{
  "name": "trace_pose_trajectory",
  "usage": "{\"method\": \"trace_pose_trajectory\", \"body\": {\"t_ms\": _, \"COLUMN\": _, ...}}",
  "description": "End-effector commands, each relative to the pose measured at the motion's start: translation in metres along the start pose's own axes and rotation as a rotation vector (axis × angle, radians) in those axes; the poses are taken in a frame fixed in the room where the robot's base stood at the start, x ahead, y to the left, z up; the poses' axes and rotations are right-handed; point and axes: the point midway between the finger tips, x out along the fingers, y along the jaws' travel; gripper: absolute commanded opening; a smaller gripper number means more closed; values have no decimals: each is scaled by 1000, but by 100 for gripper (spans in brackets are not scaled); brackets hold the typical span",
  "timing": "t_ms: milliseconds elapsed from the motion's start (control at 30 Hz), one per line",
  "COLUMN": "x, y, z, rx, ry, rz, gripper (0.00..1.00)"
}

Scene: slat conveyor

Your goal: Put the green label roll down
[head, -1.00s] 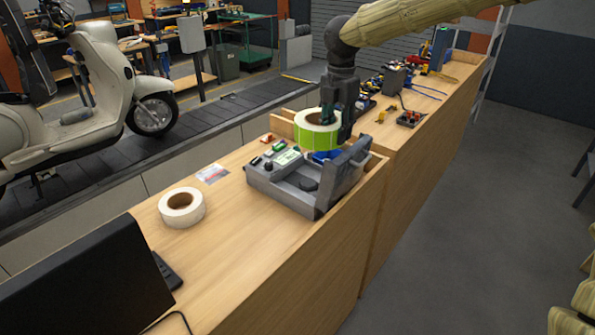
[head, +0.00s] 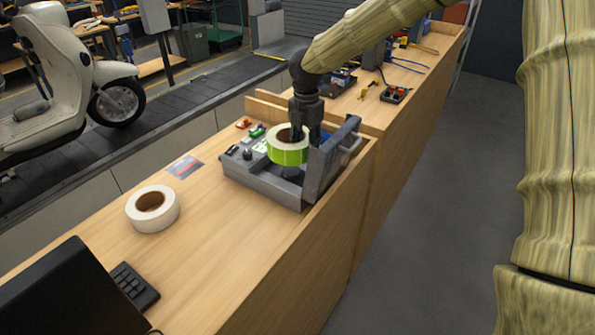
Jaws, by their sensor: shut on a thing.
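The green label roll (head: 287,154) is a ring with a green outer side, a pale top and a brown core. My gripper (head: 297,134) points down at it and is shut on its wall, with a finger inside the core. The roll is over the grey tray-like holder (head: 262,184) on the wooden bench. I cannot tell whether its underside touches the holder. The gripper hides part of the roll's far right side.
A white tape roll (head: 153,208) lies on the wooden bench (head: 215,240), left of the holder. A black monitor (head: 70,295) and keyboard (head: 134,288) are at the near left. Tools lie farther along the bench. Bare bench top lies between the tape roll and the holder.

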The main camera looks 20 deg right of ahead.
Motion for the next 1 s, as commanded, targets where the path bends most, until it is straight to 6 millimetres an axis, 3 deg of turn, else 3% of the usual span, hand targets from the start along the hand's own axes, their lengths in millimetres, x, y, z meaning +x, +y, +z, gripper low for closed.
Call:
{"method": "trace_pose_trajectory", "body": {"t_ms": 300, "x": 41, "y": -2, "z": 0, "rx": 2, "ry": 1, "rz": -1, "gripper": 0}}
{"method": "trace_pose_trajectory", "body": {"t_ms": 533, "x": 52, "y": -2, "z": 1, "rx": 2, "ry": 0, "rz": -2, "gripper": 0}}
{"method": "trace_pose_trajectory", "body": {"t_ms": 800, "x": 80, "y": -1, "z": 0, "rx": 1, "ry": 0, "rz": -1, "gripper": 0}}
{"method": "trace_pose_trajectory", "body": {"t_ms": 1000, "x": 83, "y": -2, "z": 1, "rx": 2, "ry": 0, "rz": 1, "gripper": 0}}
